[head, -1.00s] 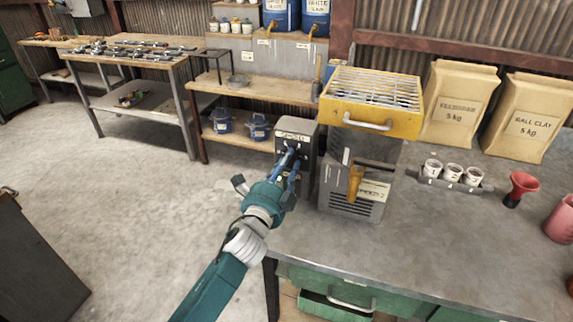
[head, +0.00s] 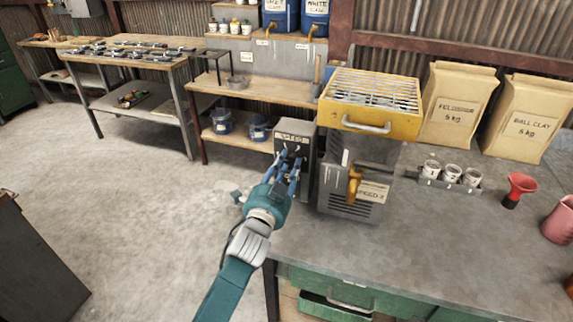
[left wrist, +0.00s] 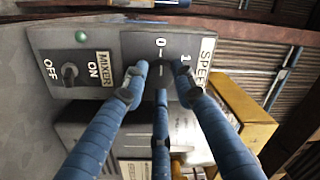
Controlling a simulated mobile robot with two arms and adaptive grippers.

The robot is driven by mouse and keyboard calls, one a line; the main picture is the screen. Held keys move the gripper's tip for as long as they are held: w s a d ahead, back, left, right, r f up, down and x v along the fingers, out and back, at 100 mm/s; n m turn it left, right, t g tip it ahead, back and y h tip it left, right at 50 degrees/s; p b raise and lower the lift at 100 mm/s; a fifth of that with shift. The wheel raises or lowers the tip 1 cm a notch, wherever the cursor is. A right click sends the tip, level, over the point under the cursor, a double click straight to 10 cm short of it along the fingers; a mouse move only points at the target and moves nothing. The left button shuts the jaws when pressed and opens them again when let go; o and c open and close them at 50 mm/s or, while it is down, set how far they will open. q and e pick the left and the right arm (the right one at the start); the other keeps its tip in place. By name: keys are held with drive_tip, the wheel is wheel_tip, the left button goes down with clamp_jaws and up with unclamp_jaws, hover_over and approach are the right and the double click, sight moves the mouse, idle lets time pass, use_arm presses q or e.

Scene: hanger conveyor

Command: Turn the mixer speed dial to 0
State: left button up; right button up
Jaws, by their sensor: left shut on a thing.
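The grey mixer control box (head: 308,130) stands at the left end of the workbench, its SPEED panel facing my left arm. My left gripper (head: 289,162) has its blue fingers at that panel. In the left wrist view the fingers (left wrist: 160,78) close around the dark speed dial (left wrist: 161,70), which they mostly hide. The marks 0 and 1 show above the fingertips, and a white line runs below the 0. The dial's exact pointing is hidden. Beside it is the MIXER switch (left wrist: 69,74) with OFF and ON labels and a green lamp (left wrist: 81,37). My right gripper is out of view.
A yellow-topped machine (head: 370,105) stands just right of the control box. Farther right on the bench (head: 430,235) are several small labelled cups (head: 452,173), a red funnel (head: 520,188) and two paper sacks (head: 461,105). Open floor (head: 130,220) lies to the left.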

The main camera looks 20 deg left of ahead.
use_arm(q)
drive_tip(key=shift+d, duration=0.25)
drive_tip(key=o, duration=1.2)
drive_tip(key=shift+d, duration=0.15)
drive_tip(key=shift+c, duration=0.2)
drive_tip(key=shift+s, duration=0.15)
drive_tip(key=s, duration=1.1)
drive_tip(key=shift+s+f, duration=0.2)
drive_tip(key=shift+s, duration=0.2)
